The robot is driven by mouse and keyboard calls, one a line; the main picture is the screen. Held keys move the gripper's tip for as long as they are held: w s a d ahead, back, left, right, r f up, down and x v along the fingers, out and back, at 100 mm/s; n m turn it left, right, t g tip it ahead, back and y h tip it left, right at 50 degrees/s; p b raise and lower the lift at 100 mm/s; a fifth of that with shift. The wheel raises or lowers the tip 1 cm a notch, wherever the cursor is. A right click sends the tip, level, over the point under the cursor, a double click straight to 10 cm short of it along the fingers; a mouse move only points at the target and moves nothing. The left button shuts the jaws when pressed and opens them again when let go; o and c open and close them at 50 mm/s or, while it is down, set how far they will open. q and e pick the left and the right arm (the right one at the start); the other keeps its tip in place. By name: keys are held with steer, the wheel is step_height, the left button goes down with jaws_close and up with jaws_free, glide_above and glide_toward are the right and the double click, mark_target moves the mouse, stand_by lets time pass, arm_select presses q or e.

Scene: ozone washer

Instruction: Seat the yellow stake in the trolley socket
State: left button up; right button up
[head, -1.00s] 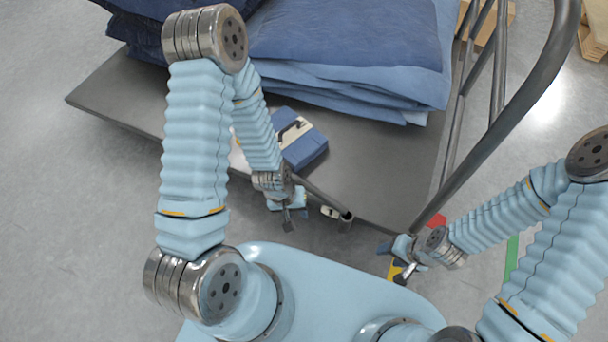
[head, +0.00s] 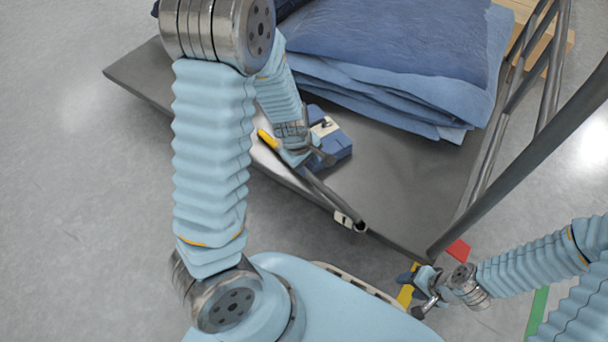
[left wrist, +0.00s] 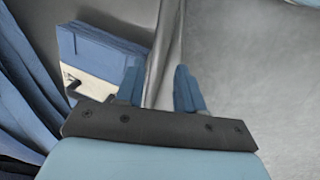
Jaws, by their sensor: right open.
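A long dark grey pole (head: 330,195) runs along the near edge of the trolley (head: 395,200). A yellow piece (head: 268,139) in line with its far end shows beside my left gripper; the gripper hides the stretch between, so I cannot tell whether they are one stake. My left gripper (head: 318,162) is over the upper part of the pole. In the left wrist view its fingers stand either side of the pole (left wrist: 163,55); whether they grip it is unclear. A small pale fitting (head: 343,219) is by the pole's near end; I cannot make out a socket. My right gripper (head: 415,291) is open and empty.
A blue case (head: 335,142) lies on the deck close to my left gripper. Folded blue blankets (head: 400,45) cover the back. The trolley's tube frame (head: 530,150) rises at right. Red (head: 458,250) and green (head: 537,312) patches are on the floor. Floor at left is clear.

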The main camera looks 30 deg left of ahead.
mark_target(310, 176)
arm_select(q)
steer(key=b+x, duration=0.1)
steer(key=x, duration=0.2)
steer(key=shift+w+f, duration=0.1)
steer(key=shift+f, duration=0.3)
steer(key=b+x, duration=0.2)
steer(key=x, duration=0.3)
steer(key=shift+f+b, duration=0.1)
steer(key=shift+b, duration=0.25)
arm_select(e)
step_height(310, 176, down, 4)
steer(key=shift+a+f, duration=0.1)
steer(key=shift+f, duration=0.1)
arm_select(q)
steer(key=shift+c, duration=0.3)
jaws_close()
